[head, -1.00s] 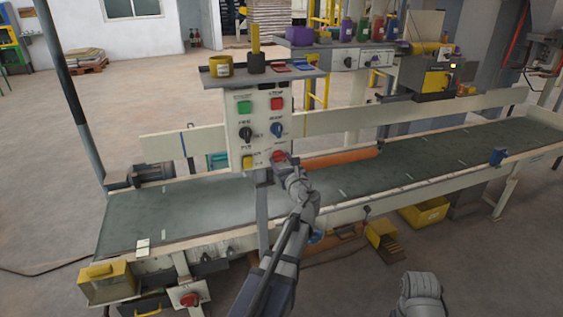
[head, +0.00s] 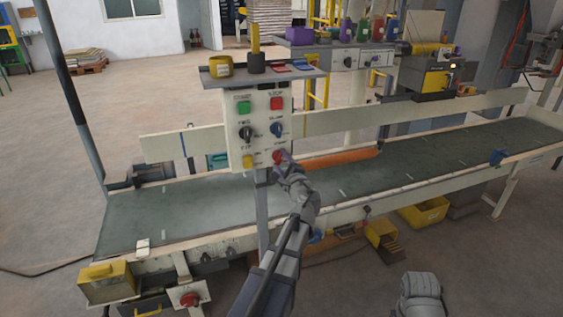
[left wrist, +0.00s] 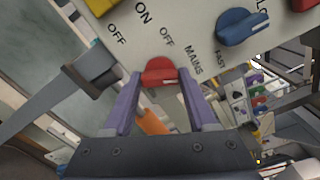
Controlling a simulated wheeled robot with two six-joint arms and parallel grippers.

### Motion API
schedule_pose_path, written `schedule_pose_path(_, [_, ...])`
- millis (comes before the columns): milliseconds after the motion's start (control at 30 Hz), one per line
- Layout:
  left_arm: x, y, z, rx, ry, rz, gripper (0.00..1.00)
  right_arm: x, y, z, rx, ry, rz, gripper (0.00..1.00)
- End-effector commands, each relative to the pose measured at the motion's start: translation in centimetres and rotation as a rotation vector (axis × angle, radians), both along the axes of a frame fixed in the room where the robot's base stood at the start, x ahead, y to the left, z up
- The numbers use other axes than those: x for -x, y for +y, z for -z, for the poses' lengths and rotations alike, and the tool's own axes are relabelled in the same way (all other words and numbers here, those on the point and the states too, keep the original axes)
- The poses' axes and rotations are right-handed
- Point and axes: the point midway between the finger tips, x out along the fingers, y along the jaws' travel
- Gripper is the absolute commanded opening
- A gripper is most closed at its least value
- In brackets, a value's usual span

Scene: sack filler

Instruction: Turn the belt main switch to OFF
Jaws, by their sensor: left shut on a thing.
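The red main switch knob (head: 278,156) is at the lower right of the cream control panel (head: 260,105). In the left wrist view the red knob (left wrist: 159,72) sits near the labels "OFF" and "MAINS". My left gripper (head: 285,161) is at the panel's lower edge. In the left wrist view its two purple fingers (left wrist: 160,84) are on either side of the red knob, shut on it. The knob's exact turn position is hard to tell. My right gripper is not in view; only a grey part of my right arm shows at the bottom.
Close by on the panel are a blue selector (left wrist: 245,25), a black selector (head: 246,134), a yellow button (head: 248,162), a green button (head: 243,107) and a red stop button (head: 277,103). A shelf (head: 262,76) tops the panel.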

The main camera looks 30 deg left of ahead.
Motion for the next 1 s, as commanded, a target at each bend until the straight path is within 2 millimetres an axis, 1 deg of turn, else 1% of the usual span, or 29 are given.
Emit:
schedule_pose_path(200, [0.05,0.01,0.02,0.121,-0.14,0.0,0.02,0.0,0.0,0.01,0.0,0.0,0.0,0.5])
schedule_pose_path(500, [0.06,0.01,0.03,0.24,-0.279,0.0,0.02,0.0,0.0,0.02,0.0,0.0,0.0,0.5])
schedule_pose_path(700, [0.07,0.01,0.04,0.282,-0.329,0.0,0.02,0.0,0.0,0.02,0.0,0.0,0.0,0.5])
schedule_pose_path(1000, [0.08,0.01,0.05,0.303,-0.354,-0.001,0.02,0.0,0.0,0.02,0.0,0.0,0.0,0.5])
